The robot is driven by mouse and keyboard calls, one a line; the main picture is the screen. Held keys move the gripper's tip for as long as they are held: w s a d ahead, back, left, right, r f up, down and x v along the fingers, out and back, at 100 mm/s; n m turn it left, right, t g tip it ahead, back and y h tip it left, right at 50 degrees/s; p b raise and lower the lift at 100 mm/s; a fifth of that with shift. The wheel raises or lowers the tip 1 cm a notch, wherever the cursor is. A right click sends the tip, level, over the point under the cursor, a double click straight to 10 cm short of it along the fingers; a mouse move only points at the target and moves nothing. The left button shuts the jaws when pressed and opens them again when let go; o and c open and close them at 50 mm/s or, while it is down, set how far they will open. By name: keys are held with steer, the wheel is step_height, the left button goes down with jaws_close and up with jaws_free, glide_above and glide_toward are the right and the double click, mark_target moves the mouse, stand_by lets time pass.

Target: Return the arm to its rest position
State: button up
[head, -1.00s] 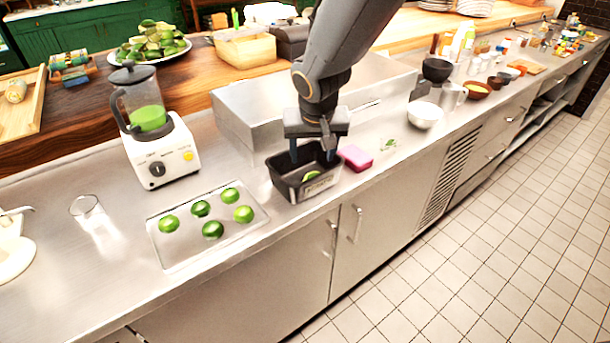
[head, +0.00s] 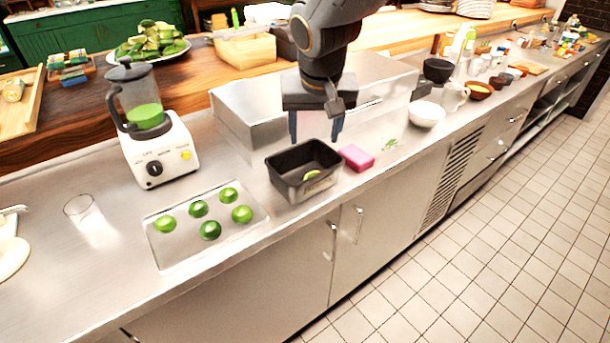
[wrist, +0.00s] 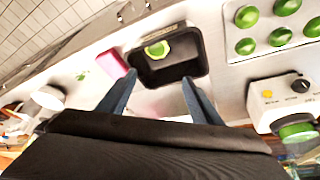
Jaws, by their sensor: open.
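My gripper (head: 314,128) is open and empty above the counter, just behind and above a black bin (head: 290,187). In the wrist view, the two fingers of my gripper (wrist: 158,98) stand apart, with the bin (wrist: 205,45) beyond their tips. One green lime piece (head: 312,174) lies inside the bin; it also shows in the wrist view (wrist: 157,50). My arm reaches down from the top of the head view.
A pink sponge (head: 357,158) sits right of the bin. A tray (head: 178,255) with several lime halves lies left. A blender (head: 150,130) stands behind the tray. A steel box (head: 240,108) is behind my gripper. A white bowl (head: 426,115) is to the right.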

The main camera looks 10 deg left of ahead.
steer(key=s+d+f+m+g+h, duration=0.1)
steer(key=s+d+f, duration=0.15)
steer(key=d, duration=0.75)
steer(key=s+d+f+m, duration=0.1)
steer(key=d+f, duration=0.2)
steer(key=d, duration=0.7)
steer(key=s+d+f+m+g, duration=0.1)
steer(key=s+d+f, duration=0.2)
steer(key=s+d, duration=0.5)
steer(key=d, duration=0.3)
steer(key=shift+s+f+m+g, duration=0.3)
steer(key=shift+f+g, duration=0.05)
steer(key=shift+g, duration=0.05)
